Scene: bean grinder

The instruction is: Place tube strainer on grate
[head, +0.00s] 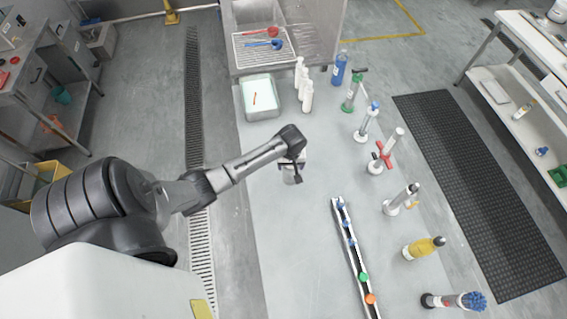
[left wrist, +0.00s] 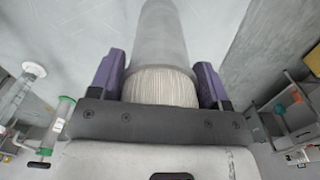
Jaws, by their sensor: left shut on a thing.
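My left gripper (head: 291,160) is above the long grey table, with its arm coming in from the left. In the left wrist view, its two purple fingers (left wrist: 159,82) are shut on a grey, translucent cylinder with a pale ribbed band, which I take to be the tube strainer (left wrist: 162,40). Only a small part of it shows below the gripper in the head view. The grate (head: 246,52), a wire rack, lies in the sink unit at the table's far end. A red tool (head: 262,32) and a blue tool (head: 265,44) lie on it. My right gripper is not in view.
Several stands and tools line the table's right side. A narrow rail (head: 352,255) with coloured pieces lies nearer. The table's left side is clear.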

